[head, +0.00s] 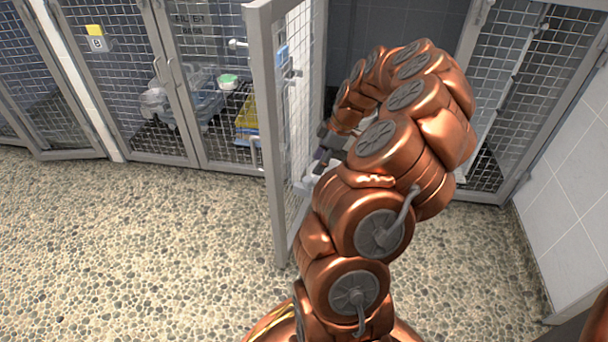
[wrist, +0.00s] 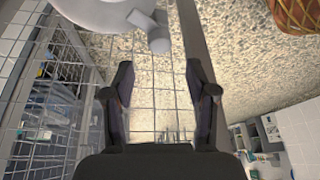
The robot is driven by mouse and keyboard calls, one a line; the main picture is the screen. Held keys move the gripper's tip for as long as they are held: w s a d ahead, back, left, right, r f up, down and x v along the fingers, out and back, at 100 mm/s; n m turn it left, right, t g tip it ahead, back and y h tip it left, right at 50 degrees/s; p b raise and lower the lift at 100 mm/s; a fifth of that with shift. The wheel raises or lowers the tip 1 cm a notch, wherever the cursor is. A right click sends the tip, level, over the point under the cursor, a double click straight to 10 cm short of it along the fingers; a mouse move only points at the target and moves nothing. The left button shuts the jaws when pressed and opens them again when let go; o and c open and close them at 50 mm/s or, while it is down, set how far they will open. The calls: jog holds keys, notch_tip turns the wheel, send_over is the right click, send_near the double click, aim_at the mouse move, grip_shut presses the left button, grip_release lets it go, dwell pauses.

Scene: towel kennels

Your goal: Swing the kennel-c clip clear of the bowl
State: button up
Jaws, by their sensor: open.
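A pale grey bowl (wrist: 95,12) shows at the top left of the wrist view, cut off by the frame edge. A grey clip (wrist: 157,36) with a rounded knob lies across the bowl's right edge. My gripper (wrist: 163,78) is open, its two dark fingers apart with only mesh and floor visible between them. The clip is just beyond the fingertips, between their lines, and looks apart from them. In the head view my gripper (head: 325,158) is partly hidden by my arm, beside the open kennel door (head: 265,120). A small white part, perhaps the bowl, shows below it.
Closed mesh kennel doors (head: 180,90) stand at the left, one with a yellow-and-white B tag (head: 97,40). Behind them are a grey carrier (head: 185,103) and yellow items (head: 247,120). A white tiled wall (head: 575,190) bounds the right. The pebbled floor (head: 130,240) is clear.

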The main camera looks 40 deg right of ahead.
aim_at(308, 178)
jog(key=b+x, duration=0.2)
jog(key=x, duration=0.5)
jog(key=shift+a+f+b, duration=0.1)
jog(key=shift+b, duration=0.2)
grip_shut()
